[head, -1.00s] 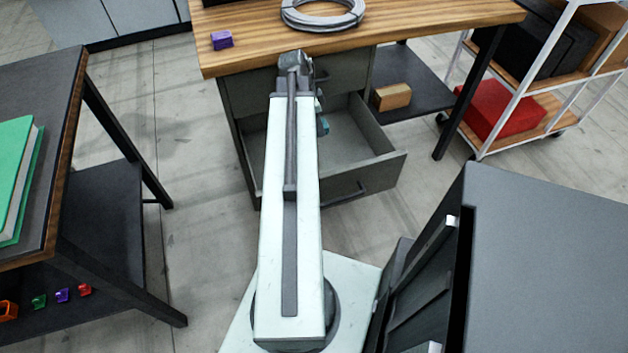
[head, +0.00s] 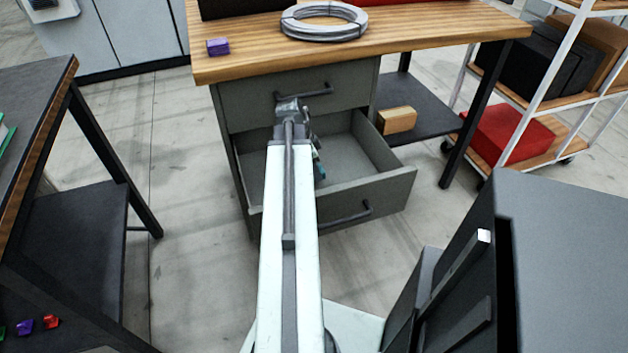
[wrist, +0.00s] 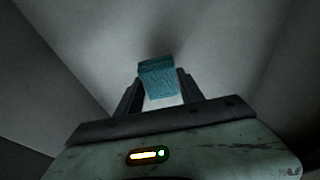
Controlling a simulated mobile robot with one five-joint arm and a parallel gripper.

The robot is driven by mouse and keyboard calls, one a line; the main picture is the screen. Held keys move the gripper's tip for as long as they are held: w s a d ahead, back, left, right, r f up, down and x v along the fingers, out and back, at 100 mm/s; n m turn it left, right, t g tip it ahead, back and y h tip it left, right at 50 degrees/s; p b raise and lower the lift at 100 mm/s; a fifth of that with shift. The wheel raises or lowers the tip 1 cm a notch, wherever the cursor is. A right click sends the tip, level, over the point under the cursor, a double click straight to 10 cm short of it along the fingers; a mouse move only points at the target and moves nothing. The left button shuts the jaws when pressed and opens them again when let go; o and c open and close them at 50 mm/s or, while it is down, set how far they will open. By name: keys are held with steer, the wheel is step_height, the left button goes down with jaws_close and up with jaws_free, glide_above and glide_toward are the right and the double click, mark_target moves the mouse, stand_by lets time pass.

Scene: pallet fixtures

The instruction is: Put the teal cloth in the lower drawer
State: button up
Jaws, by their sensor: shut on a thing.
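The teal cloth (wrist: 158,80) is between the two fingers of my gripper (wrist: 160,88) in the wrist view. The gripper is shut on it. In the head view only a small bit of teal (head: 319,170) shows beside my arm, over the open lower drawer (head: 345,158). My arm hides most of the gripper there. The drawer is pulled out under the wooden workbench, and its floor looks bare where visible. I cannot tell whether the cloth touches the drawer floor.
The upper drawer (head: 305,92) is shut. A purple block (head: 217,47) and a wire coil (head: 324,20) lie on the workbench (head: 420,35). A cardboard box (head: 397,119) sits on the shelf right of the drawers. A dark table (head: 35,80) stands left, a grey cabinet (head: 560,250) right.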

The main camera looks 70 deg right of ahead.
step_height(320, 180, down, 4)
steer(key=b, duration=0.3)
steer(key=shift+b, duration=0.3)
steer(key=shift+r+p, duration=0.25)
steer(key=shift+p, duration=0.05)
steer(key=shift+f, duration=0.2)
steer(key=o, duration=1.2)
steer(key=shift+r, duration=0.1)
steer(key=p+v, duration=1.1)
steer(key=v, duration=0.1)
steer(key=shift+r+p, duration=0.15)
steer(key=shift+p, duration=0.15)
